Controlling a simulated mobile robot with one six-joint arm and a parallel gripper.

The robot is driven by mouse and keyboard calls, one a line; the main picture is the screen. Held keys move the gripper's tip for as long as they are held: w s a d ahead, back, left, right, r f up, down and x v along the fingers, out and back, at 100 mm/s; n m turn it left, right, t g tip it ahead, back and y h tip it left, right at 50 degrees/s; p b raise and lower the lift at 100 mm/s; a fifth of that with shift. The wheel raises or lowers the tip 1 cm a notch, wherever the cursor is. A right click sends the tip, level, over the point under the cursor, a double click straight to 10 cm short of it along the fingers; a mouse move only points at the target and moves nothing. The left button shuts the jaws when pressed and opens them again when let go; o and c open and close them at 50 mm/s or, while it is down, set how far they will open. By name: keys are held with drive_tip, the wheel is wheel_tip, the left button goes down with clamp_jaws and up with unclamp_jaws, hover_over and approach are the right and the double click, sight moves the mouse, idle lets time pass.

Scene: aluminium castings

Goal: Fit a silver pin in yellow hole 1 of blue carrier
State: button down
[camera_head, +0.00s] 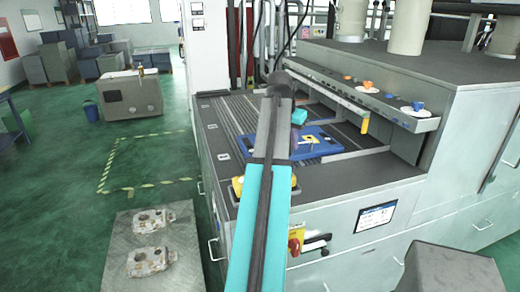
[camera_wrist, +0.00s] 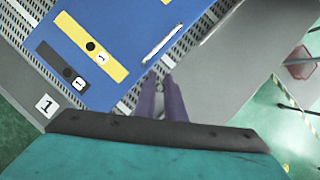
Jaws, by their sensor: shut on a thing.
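The blue carrier (camera_head: 325,150) lies on the slatted machine bed, and it fills the upper part of the wrist view (camera_wrist: 112,22). Yellow hole 1 is a dark round hole (camera_wrist: 91,46) in a yellow strip on the carrier, at upper left in the wrist view.
A dark plate (camera_wrist: 52,60) with a hole marked 1 lies beside the yellow strip. A grey ledge (camera_head: 345,185) borders the bed in front. Two castings (camera_head: 152,262) lie on a plate at lower left.

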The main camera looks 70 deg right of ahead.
drive_tip(key=shift+w, duration=0.1)
drive_tip(key=w+d+p, duration=0.1)
drive_tip(key=w+d, duration=0.1)
drive_tip(key=w, duration=0.1)
drive_tip(key=w+d+p, duration=0.1)
drive_tip(key=w+d, duration=0.2)
drive_tip(key=w, duration=0.1)
drive_tip(key=w+d+f+p, duration=0.1)
drive_tip(key=w+d+p, duration=0.1)
drive_tip(key=w+d, duration=0.1)
drive_tip(key=shift+w, duration=0.2)
drive_tip(key=shift+w+d+f, duration=0.2)
drive_tip(key=shift+w+d, duration=0.2)
drive_tip(key=shift+w, duration=0.2)
drive_tip(key=shift+w+d, duration=0.1)
drive_tip(key=shift+w+d+p, duration=0.4)
drive_tip(key=shift+w, duration=0.1)
drive_tip(key=shift+s+a+f+p, duration=0.15)
drive_tip(key=shift+f+p, duration=0.25)
drive_tip(key=shift+f, duration=0.3)
drive_tip(key=shift+f+p, duration=0.4)
drive_tip(key=shift+f, duration=0.7)
drive_tip(key=shift+f, duration=0.1)
